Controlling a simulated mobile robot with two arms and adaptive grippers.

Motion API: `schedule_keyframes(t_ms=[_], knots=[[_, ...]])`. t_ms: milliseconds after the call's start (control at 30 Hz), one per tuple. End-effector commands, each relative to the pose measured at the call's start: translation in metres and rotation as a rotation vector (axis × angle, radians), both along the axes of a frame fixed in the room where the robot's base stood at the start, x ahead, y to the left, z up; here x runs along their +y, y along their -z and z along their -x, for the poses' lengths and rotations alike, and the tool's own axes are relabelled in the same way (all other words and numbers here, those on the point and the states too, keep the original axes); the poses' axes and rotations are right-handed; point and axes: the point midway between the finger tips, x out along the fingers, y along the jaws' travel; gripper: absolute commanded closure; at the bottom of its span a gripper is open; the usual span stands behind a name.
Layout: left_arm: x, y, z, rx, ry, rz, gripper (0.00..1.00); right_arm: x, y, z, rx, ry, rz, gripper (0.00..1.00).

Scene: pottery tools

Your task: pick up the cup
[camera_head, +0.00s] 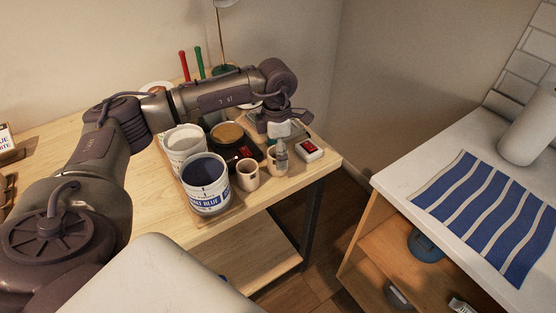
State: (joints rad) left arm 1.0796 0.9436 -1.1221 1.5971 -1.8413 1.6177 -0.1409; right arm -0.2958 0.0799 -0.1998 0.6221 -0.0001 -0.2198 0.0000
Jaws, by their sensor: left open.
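Two small beige cups stand near the front right edge of the wooden table. The nearer cup (247,175) is upright and fully visible, with a small dark mark on its side. The other cup (271,160) is just behind and to its right, partly hidden by a grey finger. My left gripper (280,147) reaches over the table from the left and points down at this second cup. It is open, with a finger at the cup's right side; I cannot tell whether it touches. My right gripper is not in view.
A large blue-filled tub (207,199) and a white tub (184,142) stand left of the cups. A striped cloth (485,210) lies on the right counter.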

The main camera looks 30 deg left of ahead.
Motion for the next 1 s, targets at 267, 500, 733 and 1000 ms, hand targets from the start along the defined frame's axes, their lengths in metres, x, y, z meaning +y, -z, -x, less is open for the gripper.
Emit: schedule_keyframes(t_ms=[267, 500, 733, 1000], knots=[[-0.003, 0.037, -0.003, 0.002, 0.001, 0.001, 0.15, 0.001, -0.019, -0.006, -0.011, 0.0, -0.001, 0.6], [-0.002, 0.044, -0.003, 0.001, 0.001, 0.0, 0.15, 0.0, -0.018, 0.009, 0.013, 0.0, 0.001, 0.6], [-0.002, 0.043, -0.003, 0.001, 0.0, 0.001, 0.43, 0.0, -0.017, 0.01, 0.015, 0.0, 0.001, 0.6], [-0.002, 0.043, -0.003, 0.001, 0.0, 0.001, 0.87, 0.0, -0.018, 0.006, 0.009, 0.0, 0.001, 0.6]])
